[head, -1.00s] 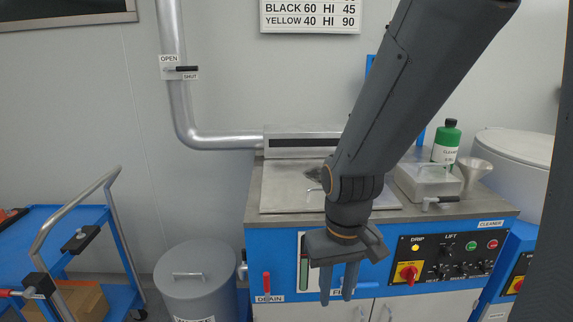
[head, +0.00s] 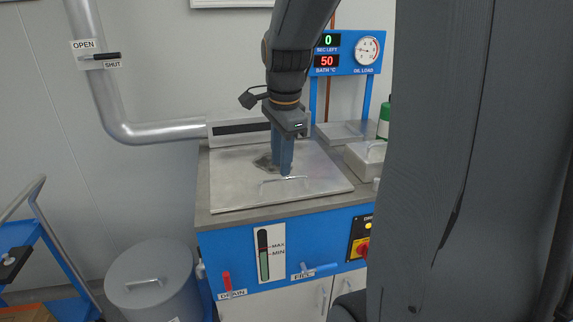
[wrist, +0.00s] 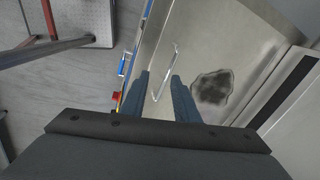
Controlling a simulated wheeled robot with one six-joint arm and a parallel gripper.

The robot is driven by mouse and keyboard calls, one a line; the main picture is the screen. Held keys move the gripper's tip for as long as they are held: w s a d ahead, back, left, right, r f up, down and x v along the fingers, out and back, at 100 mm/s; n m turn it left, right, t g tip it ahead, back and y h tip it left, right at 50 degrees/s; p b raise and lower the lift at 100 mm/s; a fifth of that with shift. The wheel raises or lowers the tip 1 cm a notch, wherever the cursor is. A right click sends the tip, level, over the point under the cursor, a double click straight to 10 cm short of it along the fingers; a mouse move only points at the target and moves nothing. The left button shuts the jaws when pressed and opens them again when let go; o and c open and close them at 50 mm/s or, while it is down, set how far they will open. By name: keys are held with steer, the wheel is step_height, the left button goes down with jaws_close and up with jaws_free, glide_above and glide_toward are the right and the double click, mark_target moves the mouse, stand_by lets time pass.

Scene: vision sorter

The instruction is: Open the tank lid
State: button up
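The tank lid (head: 235,183) is a flat metal plate lying closed on top of the blue cleaner cabinet, with a dark stain near its middle. Its thin bar handle (head: 270,187) runs along the front part; in the wrist view the handle (wrist: 166,72) shows ahead of and between the fingers. My gripper (head: 283,176) points down over the lid, close to the handle. In the wrist view my gripper (wrist: 159,80) has its two fingers apart with a gap between them and nothing held. Whether the fingers touch the handle I cannot tell.
A display post (head: 345,55) stands behind the lid, reading 0 seconds left and bath 50 °C. A small metal box (head: 362,160) sits right of the lid. A grey bin (head: 150,285) stands at the front left, and a blue cart (head: 20,245) at far left.

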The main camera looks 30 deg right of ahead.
mark_target(285, 178)
steer(key=f+m, duration=0.1)
steer(key=w+d+f+p, duration=0.1)
steer(key=f, duration=0.1)
steer(key=w+d+f+m, duration=0.1)
steer(key=f, duration=0.1)
steer(key=shift+w+d+f+m, duration=0.15)
steer(key=shift+w+d+m, duration=0.05)
steer(key=shift+d+m, duration=0.1)
steer(key=shift+c, duration=0.3)
jaws_close()
